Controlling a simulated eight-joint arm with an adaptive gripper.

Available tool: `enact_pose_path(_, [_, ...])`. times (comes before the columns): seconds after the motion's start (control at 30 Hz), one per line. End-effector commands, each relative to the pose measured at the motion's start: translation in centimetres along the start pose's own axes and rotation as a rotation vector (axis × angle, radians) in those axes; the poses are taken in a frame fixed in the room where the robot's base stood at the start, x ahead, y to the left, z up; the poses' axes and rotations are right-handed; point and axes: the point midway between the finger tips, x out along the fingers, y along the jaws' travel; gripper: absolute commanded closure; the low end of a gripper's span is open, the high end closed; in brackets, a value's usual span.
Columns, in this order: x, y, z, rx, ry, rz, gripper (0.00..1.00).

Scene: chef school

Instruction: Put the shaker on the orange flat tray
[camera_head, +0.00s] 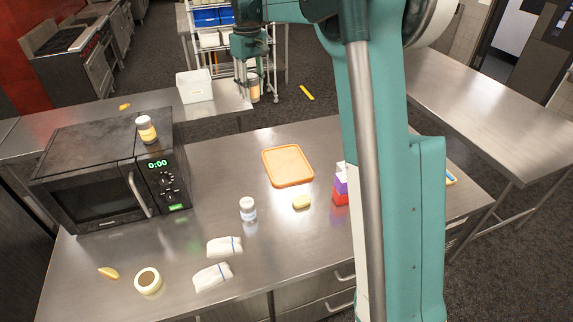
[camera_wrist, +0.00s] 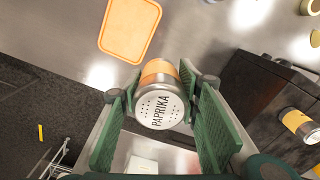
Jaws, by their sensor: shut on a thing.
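My gripper (camera_head: 246,78) is shut on a paprika shaker (camera_wrist: 160,105), between its green fingers. The perforated white lid faces the wrist camera, with an orange band behind it. In the head view, the held shaker (camera_head: 253,92) hangs upright from the gripper, beyond the back edge of the counter. The orange flat tray (camera_head: 288,166) lies empty on the steel counter, nearer the head camera than the gripper. It also shows at the top of the wrist view (camera_wrist: 130,28), apart from the shaker.
A second shaker (camera_head: 146,130) stands on the black microwave (camera_head: 95,190). A white-lidded jar (camera_head: 248,209), a yellow item (camera_head: 301,202) and red-and-purple boxes (camera_head: 341,185) stand around the tray. White cloth bundles (camera_head: 213,276) lie in front. A white bin (camera_head: 194,86) stands behind.

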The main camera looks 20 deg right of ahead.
Motion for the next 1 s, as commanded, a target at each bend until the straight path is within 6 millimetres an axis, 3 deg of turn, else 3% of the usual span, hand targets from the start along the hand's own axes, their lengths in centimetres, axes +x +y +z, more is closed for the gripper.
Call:
enact_pose_path(0.03, [0.0, 1.9, 0.5, 0.027, 0.0, 0.0, 0.82])
enact_pose_path(0.2, [0.0, 6.4, 2.0, 0.101, 0.0, 0.0, 0.82])
enact_pose_path(0.57, [0.1, 12.9, 4.8, 0.207, 0.0, 0.0, 0.82])
enact_pose_path(0.87, [5.8, 12.7, 4.6, 0.204, 0.0, 0.0, 0.82])
enact_pose_path(1.0, [9.4, 12.7, 4.6, 0.204, 0.0, 0.0, 0.82])
